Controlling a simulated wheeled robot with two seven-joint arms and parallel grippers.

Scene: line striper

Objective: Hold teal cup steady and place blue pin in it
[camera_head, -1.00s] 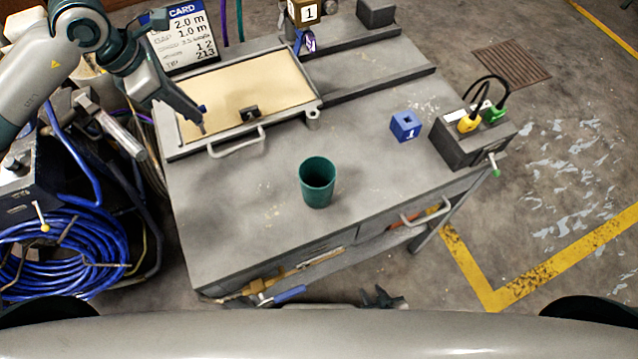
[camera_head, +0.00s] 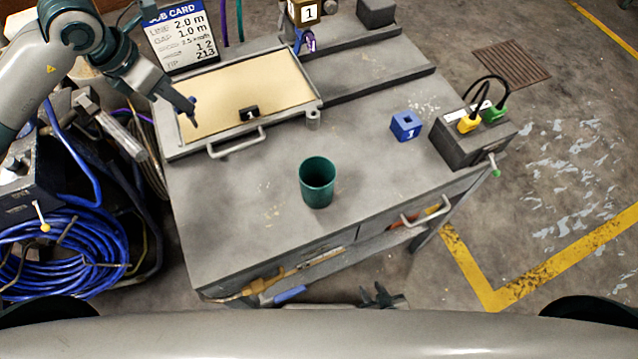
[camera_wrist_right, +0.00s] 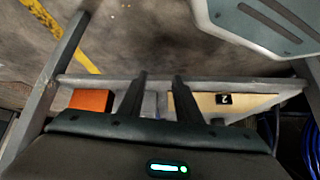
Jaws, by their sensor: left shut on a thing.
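The teal cup (camera_head: 317,183) stands upright and looks empty on the grey bench top, near the middle of the head view. My left gripper (camera_head: 187,106) is over the tan tray, up and left of the cup and apart from it. It is shut on the small, slim blue pin (camera_head: 192,101), mostly hidden at its fingertips. My right gripper (camera_head: 381,297) is low at the bench's near side, below the cup in the picture. In the right wrist view its two fingers (camera_wrist_right: 158,95) stand apart with nothing between them.
A blue block (camera_head: 406,125) and a grey box (camera_head: 470,146) with cables are at right. Bare bench surrounds the cup. A blue hose coil (camera_head: 60,255) lies left of the bench.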

